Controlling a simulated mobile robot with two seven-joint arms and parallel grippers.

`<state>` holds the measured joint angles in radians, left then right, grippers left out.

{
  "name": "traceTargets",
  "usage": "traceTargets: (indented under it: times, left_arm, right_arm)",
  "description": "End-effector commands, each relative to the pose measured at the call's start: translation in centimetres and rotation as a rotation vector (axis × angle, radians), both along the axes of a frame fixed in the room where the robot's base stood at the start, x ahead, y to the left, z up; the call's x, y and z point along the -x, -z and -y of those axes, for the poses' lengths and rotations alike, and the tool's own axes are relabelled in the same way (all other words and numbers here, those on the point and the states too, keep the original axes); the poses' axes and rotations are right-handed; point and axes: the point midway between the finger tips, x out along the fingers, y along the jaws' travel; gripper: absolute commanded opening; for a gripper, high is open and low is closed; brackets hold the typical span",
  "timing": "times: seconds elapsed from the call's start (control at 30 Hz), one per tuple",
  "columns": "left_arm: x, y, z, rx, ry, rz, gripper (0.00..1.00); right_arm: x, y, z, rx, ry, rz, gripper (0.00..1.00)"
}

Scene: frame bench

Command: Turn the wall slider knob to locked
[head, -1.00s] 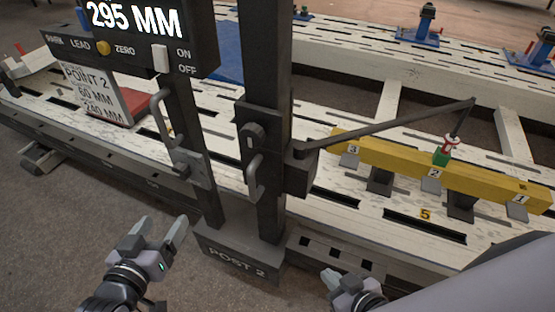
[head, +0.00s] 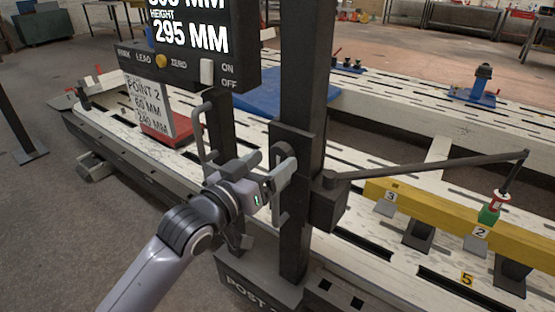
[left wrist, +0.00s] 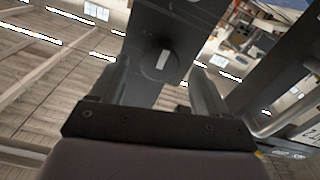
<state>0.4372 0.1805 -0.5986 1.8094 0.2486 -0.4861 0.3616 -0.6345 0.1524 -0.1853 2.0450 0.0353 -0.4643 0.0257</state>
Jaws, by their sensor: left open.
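The wall slider (head: 290,140) is a dark block on the thick upright post. Its round dark knob (left wrist: 160,62) shows in the left wrist view, with a pale mark that runs nearly upright in that picture. In the head view the knob is largely hidden by my gripper. My left gripper (head: 272,168) is open in front of the slider. In the left wrist view its two fingers (left wrist: 160,75) stand on either side of the knob, with gaps visible; I cannot tell whether they touch it. No "locked" label is readable. My right gripper is out of view.
A readout box (head: 195,45) hangs to the left, above a grey handle (head: 205,135). A pointer arm (head: 430,163) reaches right from the slider to a red and green target (head: 490,210) on a yellow beam (head: 420,205). A white slotted bench (head: 400,120) lies behind.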

Motion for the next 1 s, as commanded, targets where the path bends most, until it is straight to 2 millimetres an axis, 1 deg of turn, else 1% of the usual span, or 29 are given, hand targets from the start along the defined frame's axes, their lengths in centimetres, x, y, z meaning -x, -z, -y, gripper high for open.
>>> traceTargets:
  times: [0.03,0.2,0.37,0.6,0.63,0.67,0.7,0.77,0.8,1.0]
  left_arm:
    - [-0.5,0.0,0.5,0.001,0.001,0.001,0.76]
    - [-1.7,0.0,1.3,0.0,0.001,0.0,0.76]
    - [-2.1,0.0,1.6,-0.001,0.0,0.001,0.76]
    - [-2.2,0.0,1.6,-0.001,0.0,0.001,0.76]
    - [-2.2,0.0,1.6,-0.001,0.0,0.001,0.69]
    - [-2.1,0.0,1.6,-0.001,0.0,0.001,0.59]
    - [-2.1,0.0,1.6,-0.001,0.0,0.001,0.46]
    - [-2.1,0.0,1.6,-0.001,0.0,0.001,0.27]
    - [-2.1,0.0,1.6,-0.001,0.0,0.001,0.19]
    - [-2.1,0.0,1.6,-0.007,0.0,0.004,0.2]
  right_arm:
    - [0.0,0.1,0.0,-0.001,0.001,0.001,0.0]
    - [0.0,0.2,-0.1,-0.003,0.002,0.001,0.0]
    - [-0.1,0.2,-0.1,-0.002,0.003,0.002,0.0]
    - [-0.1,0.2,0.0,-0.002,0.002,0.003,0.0]
    - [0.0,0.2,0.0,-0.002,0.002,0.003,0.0]
    - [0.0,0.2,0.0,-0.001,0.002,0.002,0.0]
    - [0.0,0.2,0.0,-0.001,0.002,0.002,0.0]
    - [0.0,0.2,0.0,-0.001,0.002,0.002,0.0]
    - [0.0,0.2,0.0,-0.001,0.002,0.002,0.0]
    - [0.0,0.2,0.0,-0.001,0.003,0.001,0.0]
